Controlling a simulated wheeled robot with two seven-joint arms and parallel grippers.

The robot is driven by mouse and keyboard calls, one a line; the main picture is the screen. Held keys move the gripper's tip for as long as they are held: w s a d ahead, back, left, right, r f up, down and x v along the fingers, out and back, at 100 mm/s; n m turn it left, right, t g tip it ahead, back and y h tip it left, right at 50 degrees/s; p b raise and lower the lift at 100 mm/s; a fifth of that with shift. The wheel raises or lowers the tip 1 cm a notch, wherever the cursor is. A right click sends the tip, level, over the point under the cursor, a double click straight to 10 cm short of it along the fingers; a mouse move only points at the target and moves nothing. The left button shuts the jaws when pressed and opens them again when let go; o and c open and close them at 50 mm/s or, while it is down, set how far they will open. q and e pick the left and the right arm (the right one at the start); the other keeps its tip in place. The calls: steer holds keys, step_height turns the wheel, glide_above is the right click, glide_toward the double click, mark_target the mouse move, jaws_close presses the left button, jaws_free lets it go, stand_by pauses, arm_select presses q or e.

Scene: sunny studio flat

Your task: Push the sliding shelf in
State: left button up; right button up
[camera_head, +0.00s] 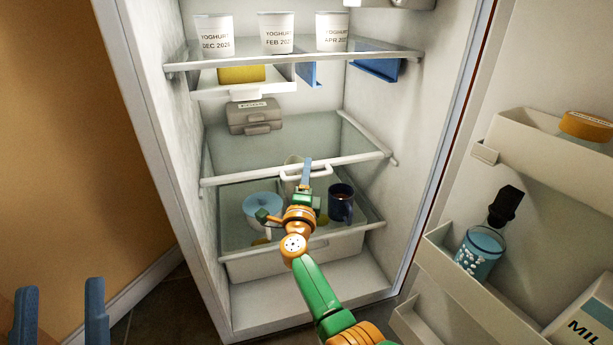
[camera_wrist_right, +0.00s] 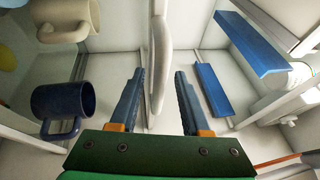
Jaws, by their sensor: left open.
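The sliding shelf (camera_head: 235,181) is a glass shelf with a white front rim, at middle height in the open fridge. A white handle (camera_head: 321,168) arches from its front rim; it also shows in the right wrist view (camera_wrist_right: 161,45). My right gripper (camera_head: 306,172) is at this handle. In the right wrist view its blue fingers (camera_wrist_right: 160,90) stand apart with the handle passing between them, with visible gaps; contact is unclear. My left gripper (camera_head: 61,310) is open and empty at the bottom left, outside the fridge.
A grey box (camera_head: 253,117) is at the shelf's back left. Yoghurt cups (camera_head: 277,35) stand on the shelf above. Below are a light-blue-lidded pot (camera_head: 262,205) and a dark blue mug (camera_head: 341,203). The open door's bins (camera_head: 470,262) are at right.

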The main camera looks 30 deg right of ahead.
arm_select(q)
step_height(320, 180, down, 19)
steer(key=w+a+g+y+p, duration=0.1)
steer(key=g+y, duration=0.1)
steer(key=g, duration=0.3)
steer(key=w+a+n+g+y+p, duration=0.1)
steer(key=g+y+p, duration=0.1)
steer(key=g, duration=0.4)
steer(key=shift+w+f+y, duration=0.15)
steer(key=shift+w+y, duration=0.1)
steer(key=shift+y, duration=0.15)
arm_select(e)
steer(key=v, duration=0.7)
